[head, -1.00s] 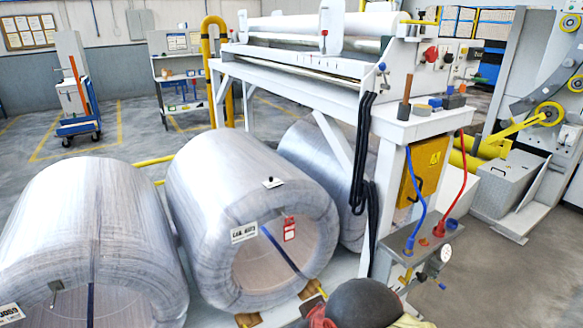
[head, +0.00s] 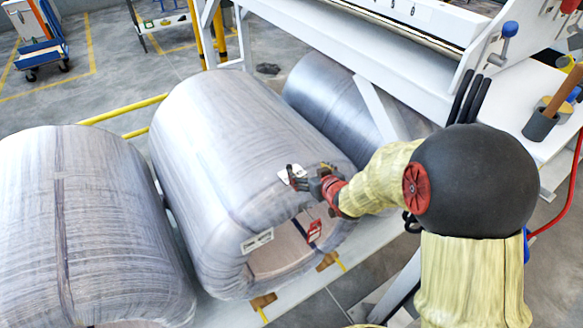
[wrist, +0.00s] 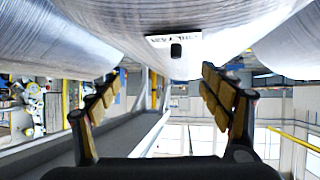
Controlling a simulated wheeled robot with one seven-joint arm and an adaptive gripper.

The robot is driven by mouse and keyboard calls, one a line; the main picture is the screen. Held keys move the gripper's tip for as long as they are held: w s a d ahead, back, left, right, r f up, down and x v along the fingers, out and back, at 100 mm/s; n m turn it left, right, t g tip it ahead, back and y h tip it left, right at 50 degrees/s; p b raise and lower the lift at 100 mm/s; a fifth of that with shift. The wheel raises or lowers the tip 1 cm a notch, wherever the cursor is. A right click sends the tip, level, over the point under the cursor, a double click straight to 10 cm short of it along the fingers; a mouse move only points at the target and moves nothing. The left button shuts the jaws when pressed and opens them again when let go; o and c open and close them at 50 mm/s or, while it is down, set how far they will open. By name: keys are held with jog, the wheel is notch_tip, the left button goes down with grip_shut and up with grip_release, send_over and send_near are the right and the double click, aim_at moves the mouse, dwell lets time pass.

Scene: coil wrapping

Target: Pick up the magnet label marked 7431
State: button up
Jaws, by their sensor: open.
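The magnet label (head: 291,174) is a small white plate with a black knob on the upper front edge of the middle wrapped coil (head: 215,130). In the wrist view the label (wrist: 190,38) shows upside down with its knob (wrist: 176,51); its small print seems to read 7431. My gripper (head: 307,176) is at the label in the head view, partly covering it. In the wrist view my gripper (wrist: 162,76) is open and empty, and the knob lies between the finger directions, just beyond the tips. I cannot tell whether they touch.
A second white label (head: 257,240) is on the coil's front face, with a red tag (head: 314,230) hanging beside it. Another coil (head: 75,220) stands at left, one behind (head: 325,95). The wrapping machine's white frame (head: 380,40) rises behind my arm.

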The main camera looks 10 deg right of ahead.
aim_at(291, 168)
jog(key=shift+o, duration=1)
jog(key=f, duration=0.1)
jog(key=a+f+y, duration=0.1)
jog(key=f, duration=0.1)
jog(key=shift+w+a+t+y+p, duration=0.25)
jog(key=shift+a+t+y+p, duration=0.05)
jog(key=shift+a+t, duration=0.1)
jog(key=shift+w+a+f, duration=0.15)
jog(key=shift+w+f, duration=0.05)
jog(key=shift+f, duration=0.05)
jog(key=shift+r+b+x, duration=0.15)
jog(key=shift+b+x, duration=0.35)
jog(key=shift+x, duration=1.3)
jog(key=shift+r+b+x, duration=0.1)
jog(key=shift+b+x, duration=0.35)
jog(key=shift+x, duration=1.3)
jog(key=shift+w, duration=0.1)
jog(key=shift+c, duration=1.3)
jog(key=c, duration=1.7)
jog(key=shift+r, duration=0.1)
jog(key=shift+c, duration=0.2)
